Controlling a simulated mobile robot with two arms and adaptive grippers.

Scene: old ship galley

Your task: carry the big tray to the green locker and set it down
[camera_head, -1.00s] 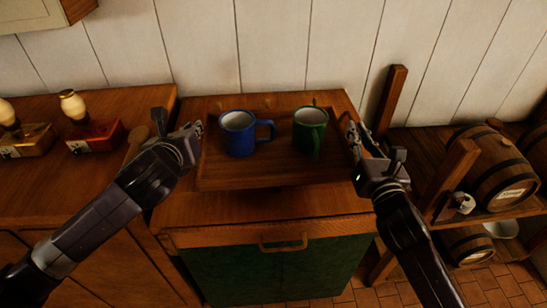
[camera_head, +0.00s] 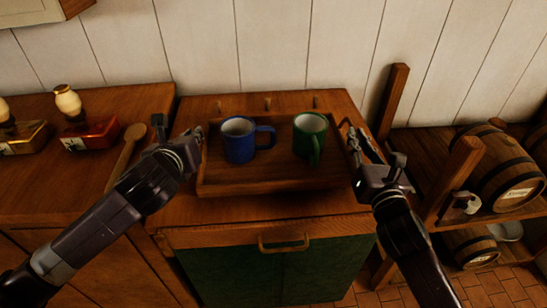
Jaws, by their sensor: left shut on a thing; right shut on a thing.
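The big wooden tray (camera_head: 270,187) is over the wooden top of the green locker (camera_head: 276,274). I cannot tell for sure whether it touches the top. A blue mug (camera_head: 239,143) and a green mug (camera_head: 309,138) stand upright in it. My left gripper (camera_head: 198,140) is shut on the tray's left end. My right gripper (camera_head: 352,138) is shut on its right end. The fingers hide parts of both ends.
A rack with barrels (camera_head: 497,167) is on the right. A plank wall (camera_head: 290,45) closes the back. Bare locker top shows behind and before the tray.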

